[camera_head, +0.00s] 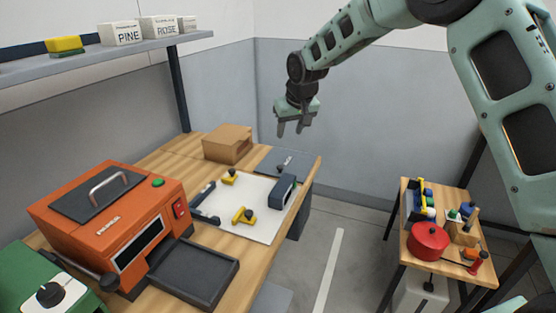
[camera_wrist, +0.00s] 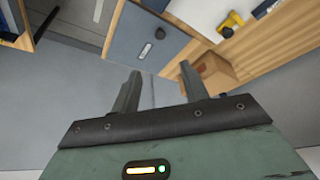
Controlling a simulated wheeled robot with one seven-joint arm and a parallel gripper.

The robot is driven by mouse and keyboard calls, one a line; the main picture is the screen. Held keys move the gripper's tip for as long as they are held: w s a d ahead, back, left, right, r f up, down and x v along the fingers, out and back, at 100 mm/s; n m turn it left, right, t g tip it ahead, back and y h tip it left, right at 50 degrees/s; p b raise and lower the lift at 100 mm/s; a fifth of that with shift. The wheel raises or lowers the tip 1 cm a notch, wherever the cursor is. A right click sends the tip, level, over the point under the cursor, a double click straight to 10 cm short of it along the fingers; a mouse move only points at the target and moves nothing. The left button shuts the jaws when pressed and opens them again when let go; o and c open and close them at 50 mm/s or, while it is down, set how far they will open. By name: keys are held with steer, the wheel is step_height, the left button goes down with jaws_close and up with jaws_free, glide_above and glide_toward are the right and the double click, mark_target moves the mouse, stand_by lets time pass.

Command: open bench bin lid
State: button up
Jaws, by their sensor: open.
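The bench bin lid appears as a flat blue-grey panel (camera_head: 268,158) with a small handle (camera_head: 285,163), at the far end of the wooden bench. It lies flat, so it looks closed. In the wrist view the panel (camera_wrist: 128,25) and its pale handle (camera_wrist: 146,49) show beyond the fingers. My gripper (camera_head: 290,131) is open and empty, raised above the far end of the bench and apart from the lid. Its two fingers also show in the wrist view (camera_wrist: 158,74), with nothing between them.
A cardboard box (camera_head: 228,144) stands beside the panel. A white board (camera_head: 240,222) with yellow clamps lies nearer. An orange machine (camera_head: 115,228) with an open tray (camera_head: 195,273) takes the near bench. A small side table (camera_head: 420,262) holds a red pot. Floor between is clear.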

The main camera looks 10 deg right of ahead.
mark_target(280, 166)
steer(key=p+x, duration=0.4)
steer(key=x, duration=1.2)
steer(key=shift+f, duration=0.4)
jaws_close()
